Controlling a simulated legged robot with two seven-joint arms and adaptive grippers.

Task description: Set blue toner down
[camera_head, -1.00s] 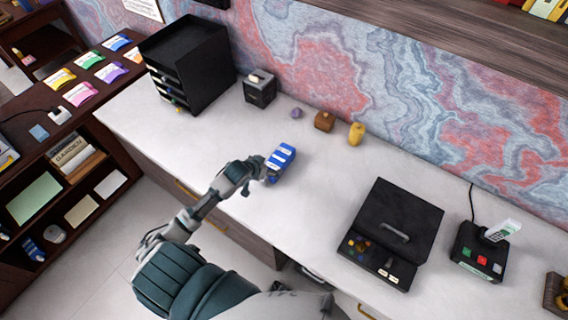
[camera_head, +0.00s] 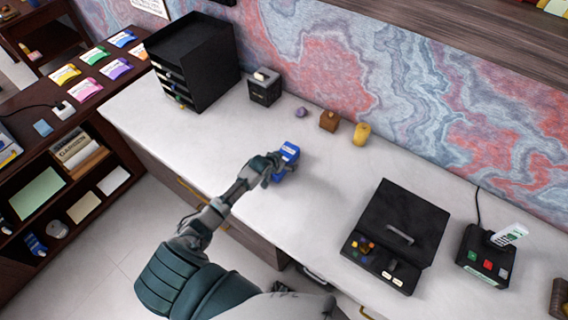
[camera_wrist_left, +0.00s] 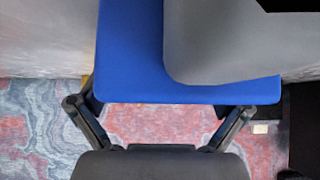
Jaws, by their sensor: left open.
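The blue toner (camera_head: 289,153) is a blue block with a white label, at the left middle of the white desk in the head view. My left gripper (camera_head: 272,167) is at its near left side and covers part of it. The toner also fills the top middle of the left wrist view (camera_wrist_left: 130,60), between the gripper's two spread fingers. The jaws are open. Whether the toner's underside rests on the desk is hard to tell. My right gripper is not in view.
On the desk (camera_head: 330,205), a black drawer unit (camera_head: 195,60) and a small black box (camera_head: 265,88) stand behind. A purple lump (camera_head: 301,112), brown block (camera_head: 329,121) and yellow object (camera_head: 361,134) line the wall. A black case (camera_head: 395,236) and phone dock (camera_head: 486,256) lie right.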

